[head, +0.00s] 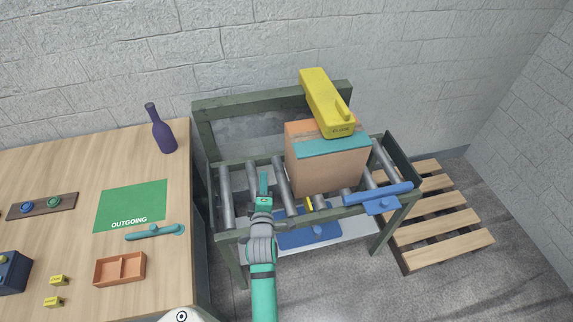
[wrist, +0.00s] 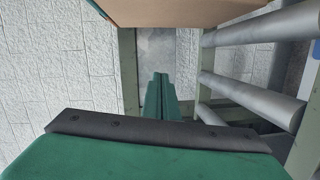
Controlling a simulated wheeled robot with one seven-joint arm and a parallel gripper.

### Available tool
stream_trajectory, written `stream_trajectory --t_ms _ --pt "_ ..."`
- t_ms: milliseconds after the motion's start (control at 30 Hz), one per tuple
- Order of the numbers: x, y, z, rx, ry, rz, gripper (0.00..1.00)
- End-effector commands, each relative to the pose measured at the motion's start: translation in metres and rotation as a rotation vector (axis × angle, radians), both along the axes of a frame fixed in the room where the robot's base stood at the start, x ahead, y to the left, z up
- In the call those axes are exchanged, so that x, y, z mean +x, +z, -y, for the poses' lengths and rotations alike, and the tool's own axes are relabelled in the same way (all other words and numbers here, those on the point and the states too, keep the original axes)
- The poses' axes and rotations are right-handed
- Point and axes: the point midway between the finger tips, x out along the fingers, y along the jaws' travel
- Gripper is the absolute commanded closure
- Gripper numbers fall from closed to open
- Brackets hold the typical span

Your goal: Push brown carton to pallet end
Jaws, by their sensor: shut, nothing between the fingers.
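The brown carton (head: 325,172) stands upright on the roller table, right of its middle, with a teal strip along its top edge. In the wrist view its underside or side (wrist: 180,10) shows at the top edge. My gripper (head: 264,182) is left of the carton, low over the rollers, with a visible gap between them. Its fingers (wrist: 160,88) are together and empty. The roller table (head: 227,197) has grey rollers in a green frame. The wooden pallet (head: 440,215) lies on the floor beyond the table's right end.
A dark plate (head: 402,162) stands at the table's right end. A blue bar (head: 378,194) is at the front right, and a blue item (head: 308,236) lies below. A wooden bench (head: 65,170) with a purple bottle (head: 161,130) is left.

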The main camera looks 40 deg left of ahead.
Motion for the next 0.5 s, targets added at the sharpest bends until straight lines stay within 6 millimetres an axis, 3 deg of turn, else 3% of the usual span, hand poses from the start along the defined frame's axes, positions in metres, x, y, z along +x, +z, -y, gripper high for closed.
stream_trajectory --t_ms 100,200,333,500 --pt "-0.005 0.002 0.035 -0.012 -0.025 0.089 1.00" --pt "-0.006 0.006 0.052 -0.019 -0.035 0.140 1.00" --pt "-0.006 0.008 0.058 -0.023 -0.040 0.168 1.00" --pt "0.004 0.009 0.048 -0.021 -0.039 0.169 1.00"
